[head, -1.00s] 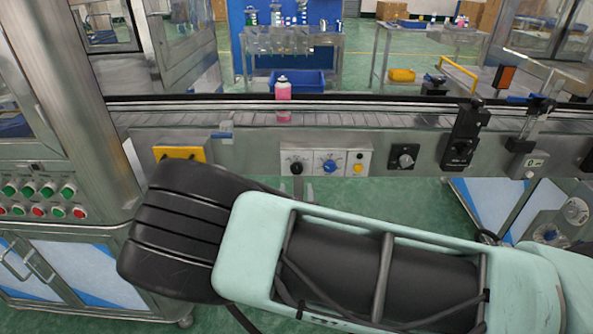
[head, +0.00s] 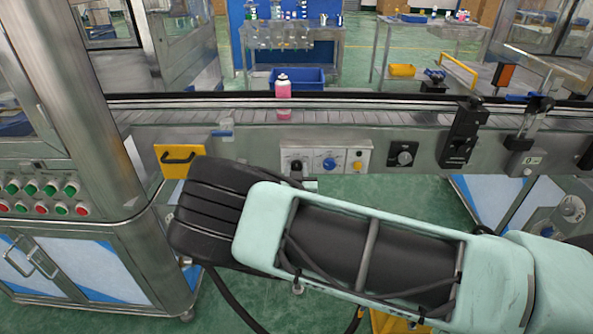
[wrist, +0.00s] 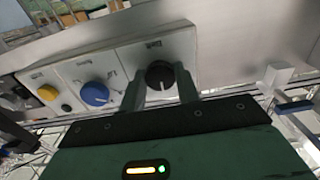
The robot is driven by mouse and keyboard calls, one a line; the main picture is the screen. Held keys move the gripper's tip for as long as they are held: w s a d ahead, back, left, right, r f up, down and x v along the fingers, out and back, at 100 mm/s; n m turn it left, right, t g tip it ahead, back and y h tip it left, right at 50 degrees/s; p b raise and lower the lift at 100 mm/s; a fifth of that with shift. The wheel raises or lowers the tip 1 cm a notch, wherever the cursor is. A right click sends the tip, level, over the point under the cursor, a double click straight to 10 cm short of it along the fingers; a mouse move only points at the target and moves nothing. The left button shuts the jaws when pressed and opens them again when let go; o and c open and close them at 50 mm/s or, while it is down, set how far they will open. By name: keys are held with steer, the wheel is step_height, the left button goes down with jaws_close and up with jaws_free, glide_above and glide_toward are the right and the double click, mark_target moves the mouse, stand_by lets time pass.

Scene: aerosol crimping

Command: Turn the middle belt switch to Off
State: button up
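A pale panel on the belt's front carries a black rotary switch (head: 296,166), a blue rotary knob (head: 329,164) and a yellow button (head: 358,166). Another black switch (head: 403,154) sits on its own plate to the right. In the wrist view the panel's black switch (wrist: 160,74) has a pale pointer mark, and the blue knob (wrist: 95,94) is left of it. My gripper (wrist: 160,80) has one finger on each side of the black switch, close to it. The fingers look open around it; contact is not clear. In the head view my arm mostly hides the gripper.
A pink-filled can (head: 283,98) stands on the conveyor (head: 390,117). A yellow plate with a black handle (head: 180,160) is left of the panel. A cabinet with green and red buttons (head: 45,190) stands at far left. Black clamp fixtures (head: 463,135) stick out at right.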

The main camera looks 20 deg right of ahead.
steer(key=shift+c, duration=0.6)
steer(key=shift+n+b, duration=0.3)
steer(key=n+b, duration=0.2)
steer(key=n, duration=0.1)
steer(key=shift+f, duration=0.1)
steer(key=n+b, duration=0.2)
steer(key=n, duration=0.4)
steer(key=shift+n, duration=0.3)
steer(key=o, duration=1)
steer(key=shift+s, duration=0.1)
